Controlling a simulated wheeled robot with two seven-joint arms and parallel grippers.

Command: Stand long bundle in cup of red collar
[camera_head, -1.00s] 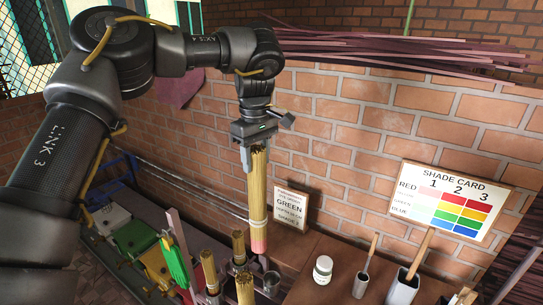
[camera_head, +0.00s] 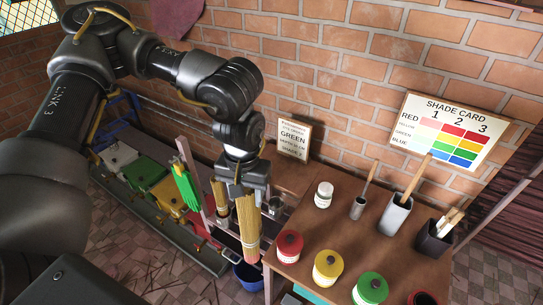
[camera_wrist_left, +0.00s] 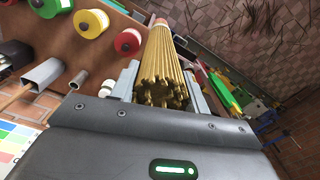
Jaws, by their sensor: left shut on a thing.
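My left gripper (camera_head: 242,184) is shut on a long tan bundle of incense sticks (camera_head: 247,226). The bundle hangs nearly upright with its pink end down, above and in front of the blue bucket beside the table. In the left wrist view the bundle (camera_wrist_left: 162,65) runs away from me between the two fingers, its far end pink. A shorter bundle (camera_head: 220,196) stands behind, partly hidden by the gripper. A grey metal cup (camera_head: 275,205) shows beside the held bundle. I cannot make out a red collar on any cup. My right gripper is out of view.
The wooden table (camera_head: 320,225) on the right holds a red-lidded jar (camera_head: 289,246), a yellow one (camera_head: 327,267), a green one (camera_head: 370,289), a white jar (camera_head: 324,194) and tool holders. A blue bucket (camera_head: 249,277) stands at the table's left. A brick wall rises behind.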

